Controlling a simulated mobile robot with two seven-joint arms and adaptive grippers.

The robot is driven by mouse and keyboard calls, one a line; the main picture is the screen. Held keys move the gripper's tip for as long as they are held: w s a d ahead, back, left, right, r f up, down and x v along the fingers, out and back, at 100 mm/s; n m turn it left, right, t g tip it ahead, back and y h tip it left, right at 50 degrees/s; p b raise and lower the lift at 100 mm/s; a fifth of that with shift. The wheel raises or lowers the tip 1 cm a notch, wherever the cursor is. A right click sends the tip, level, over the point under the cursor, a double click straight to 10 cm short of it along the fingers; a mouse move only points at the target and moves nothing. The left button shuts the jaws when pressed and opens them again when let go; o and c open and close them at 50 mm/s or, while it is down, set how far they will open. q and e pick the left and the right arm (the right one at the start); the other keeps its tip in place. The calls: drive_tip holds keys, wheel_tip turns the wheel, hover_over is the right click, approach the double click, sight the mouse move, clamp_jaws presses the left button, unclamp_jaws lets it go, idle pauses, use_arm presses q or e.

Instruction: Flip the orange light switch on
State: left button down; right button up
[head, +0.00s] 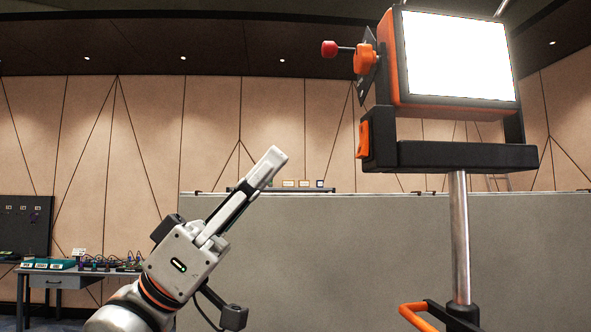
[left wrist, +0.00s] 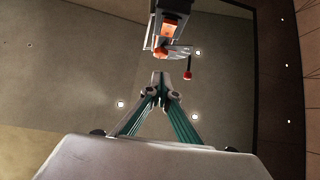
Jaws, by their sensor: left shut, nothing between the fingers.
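A lever with a red ball knob (head: 329,48) sticks out to the left from an orange mount (head: 365,59) on the side of a lit lamp box (head: 460,58) with an orange housing. Below it, an orange switch-like piece (head: 363,139) sits on the left end of a black bracket (head: 465,155). I cannot tell which of these is the light switch. My left gripper (head: 273,160) is shut and empty, pointing up and right, left of the black bracket and apart from it. In the left wrist view its fingertips (left wrist: 160,78) meet below the red knob (left wrist: 187,75) and orange parts.
A metal pole (head: 459,235) holds up the lamp, with an orange handle (head: 417,317) low on it. A grey partition (head: 330,250) stands behind. A table with devices (head: 75,268) is at the far left. The space between gripper and lamp looks clear.

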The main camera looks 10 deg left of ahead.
use_arm(q)
drive_tip(key=shift+s+a+f+b, duration=0.2)
drive_tip(key=shift+a+f+b, duration=0.2)
drive_tip(key=shift+a, duration=0.25)
drive_tip(key=shift+s+a+f+b, duration=0.25)
drive_tip(key=shift+a+f, duration=0.2)
drive_tip(key=shift+a, duration=0.15)
use_arm(e)
drive_tip(key=shift+w+d+f, duration=0.15)
drive_tip(key=shift+w+f, duration=0.1)
drive_tip(key=shift+f, duration=0.25)
use_arm(q)
drive_tip(key=shift+w+f, duration=0.1)
use_arm(e)
drive_tip(key=shift+s+f, duration=0.1)
drive_tip(key=shift+f, duration=0.1)
